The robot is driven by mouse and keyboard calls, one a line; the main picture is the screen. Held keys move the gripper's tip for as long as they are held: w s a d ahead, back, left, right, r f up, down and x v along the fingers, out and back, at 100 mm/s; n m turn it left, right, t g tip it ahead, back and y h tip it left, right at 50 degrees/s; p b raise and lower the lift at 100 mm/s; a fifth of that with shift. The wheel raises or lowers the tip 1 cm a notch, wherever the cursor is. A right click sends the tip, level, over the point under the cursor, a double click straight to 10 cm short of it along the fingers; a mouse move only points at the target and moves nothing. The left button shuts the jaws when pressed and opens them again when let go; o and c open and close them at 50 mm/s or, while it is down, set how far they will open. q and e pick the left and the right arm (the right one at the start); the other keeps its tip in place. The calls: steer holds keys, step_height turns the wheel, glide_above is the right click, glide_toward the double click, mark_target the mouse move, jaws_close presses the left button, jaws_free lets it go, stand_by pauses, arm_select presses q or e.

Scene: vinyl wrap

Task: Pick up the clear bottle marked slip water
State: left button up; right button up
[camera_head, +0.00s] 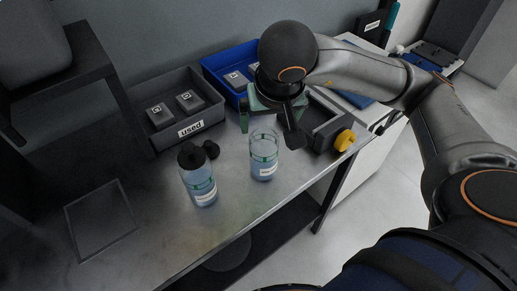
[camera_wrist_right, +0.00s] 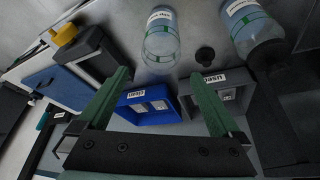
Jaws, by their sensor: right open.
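Two clear bottles with white labels and green bands stand upright on the metal table; the label print is too small to read surely. One bottle (camera_head: 264,158) has an open top; it also shows in the right wrist view (camera_wrist_right: 160,42). The other bottle (camera_head: 200,186) has a black top and stands to its left; it appears at the upper right of the right wrist view (camera_wrist_right: 243,22). My right gripper (camera_head: 267,118) is open and empty, behind and above the open-topped bottle. In the wrist view its green fingers (camera_wrist_right: 160,76) point toward that bottle, apart from it. My left gripper is out of view.
A loose black cap (camera_head: 211,149) lies behind the bottles. A grey bin (camera_head: 190,130) marked "used" and a blue bin (camera_head: 228,57) stand at the back, with small boxes inside. A grey device with a yellow knob (camera_head: 345,140) sits right. The table's front left is clear.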

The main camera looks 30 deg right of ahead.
mark_target(264, 143)
steer(key=x, duration=1.1)
steer(key=shift+s+a+f, duration=0.1)
steer(key=shift+a+f, duration=0.05)
steer(key=shift+f, duration=0.3)
steer(key=c, duration=1.2)
